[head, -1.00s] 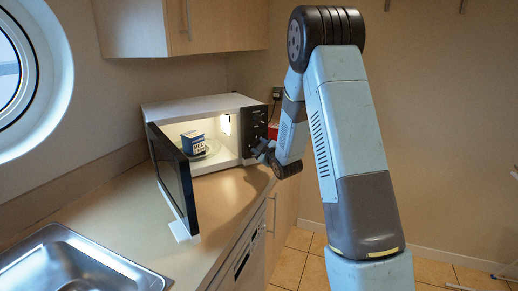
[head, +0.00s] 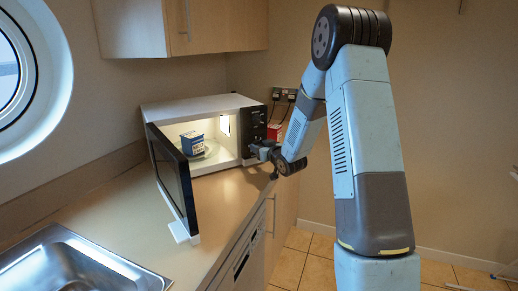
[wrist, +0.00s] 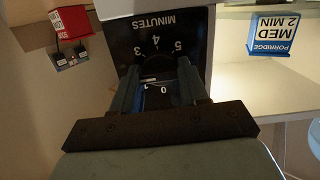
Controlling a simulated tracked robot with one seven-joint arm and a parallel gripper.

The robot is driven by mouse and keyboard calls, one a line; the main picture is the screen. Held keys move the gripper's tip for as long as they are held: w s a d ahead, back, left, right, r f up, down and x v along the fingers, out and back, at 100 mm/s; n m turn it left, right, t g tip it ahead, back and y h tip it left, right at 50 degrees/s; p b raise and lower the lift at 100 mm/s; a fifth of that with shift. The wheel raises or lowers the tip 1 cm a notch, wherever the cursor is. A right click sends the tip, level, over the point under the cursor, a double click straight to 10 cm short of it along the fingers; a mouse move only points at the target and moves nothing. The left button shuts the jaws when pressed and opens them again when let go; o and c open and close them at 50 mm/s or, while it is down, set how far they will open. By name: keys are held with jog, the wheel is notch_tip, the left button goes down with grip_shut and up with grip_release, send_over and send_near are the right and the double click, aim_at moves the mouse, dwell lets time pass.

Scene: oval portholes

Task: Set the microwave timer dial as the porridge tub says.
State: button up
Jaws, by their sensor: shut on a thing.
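The white microwave (head: 195,105) stands on the counter with its door (head: 172,180) swung open. The blue and white porridge tub (head: 192,143) is inside it. In the wrist view, upside down, the tub (wrist: 272,40) reads "PORRIDGE MED 2 MIN". My gripper (head: 260,151) is at the lower part of the black control panel (head: 255,123). In the wrist view my gripper (wrist: 158,82) is shut on the timer dial (wrist: 153,79), between its fingers. "MINUTES", 5, 4, 3 and 0 show around it; the fingers hide other marks, and I cannot tell the dial's setting.
A sink (head: 75,265) is at the front left. A cupboard (head: 180,28) hangs above.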

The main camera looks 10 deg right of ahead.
jog(key=shift+f, duration=0.2)
jog(key=shift+d, duration=0.1)
jog(key=o, duration=1.1)
jog(key=shift+r, duration=0.15)
jog(key=shift+c, duration=0.2)
jog(key=v, duration=1.3)
jog(key=shift+s, duration=0.35)
